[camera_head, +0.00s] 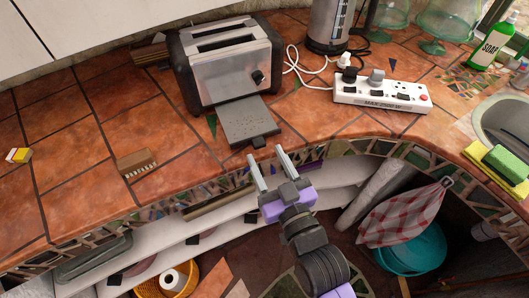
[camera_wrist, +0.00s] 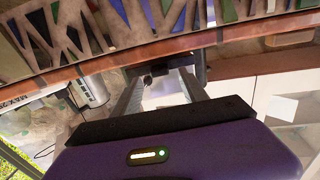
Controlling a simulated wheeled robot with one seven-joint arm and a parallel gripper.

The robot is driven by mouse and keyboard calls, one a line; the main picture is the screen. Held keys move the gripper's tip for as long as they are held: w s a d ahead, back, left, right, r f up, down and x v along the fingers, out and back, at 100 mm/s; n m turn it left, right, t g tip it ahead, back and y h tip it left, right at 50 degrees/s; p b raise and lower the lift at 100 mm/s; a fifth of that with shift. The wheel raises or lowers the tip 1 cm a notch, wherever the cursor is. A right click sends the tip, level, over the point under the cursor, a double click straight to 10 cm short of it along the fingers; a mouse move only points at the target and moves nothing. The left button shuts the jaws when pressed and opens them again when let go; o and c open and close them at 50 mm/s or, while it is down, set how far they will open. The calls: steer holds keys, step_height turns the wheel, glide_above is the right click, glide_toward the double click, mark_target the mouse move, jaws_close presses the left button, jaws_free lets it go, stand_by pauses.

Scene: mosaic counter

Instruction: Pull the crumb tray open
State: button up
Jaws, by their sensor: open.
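The black and silver toaster (camera_head: 228,62) stands on the tiled counter in the head view. Its grey crumb tray (camera_head: 250,117) sticks out from the base towards the counter's front edge, with a small dark tab (camera_head: 258,142) at its near end. My gripper (camera_head: 266,156) is open, just in front of and below this tab, with its two fingers pointing towards it. In the wrist view, the open fingers (camera_wrist: 163,76) point at a small dark shape between their tips, probably the tab. Whether either finger touches it I cannot tell.
A white power strip (camera_head: 382,93) and cables lie right of the toaster, near a kettle (camera_head: 330,25). A small brush (camera_head: 137,163) lies to the left. The mosaic counter edge (camera_head: 335,150) runs close by my gripper, above open shelves. Sponges (camera_head: 505,163) sit by the sink.

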steer(key=v, duration=0.5)
steer(key=shift+s+d+b, duration=0.15)
steer(key=shift+s+b, duration=0.15)
steer(key=shift+s, duration=0.05)
steer(key=shift+r, duration=0.1)
steer(key=s+d+m+h, duration=0.2)
steer(key=s+d+h, duration=0.1)
steer(key=s+d, duration=0.6)
steer(key=s+d+m+g+h, duration=0.1)
steer(key=s+d+m+h, duration=0.2)
steer(key=s+d, duration=0.6)
steer(key=s+h, duration=0.1)
steer(key=s, duration=0.7)
steer(key=shift+d+g+h, duration=0.25)
steer(key=shift+g+h, duration=0.05)
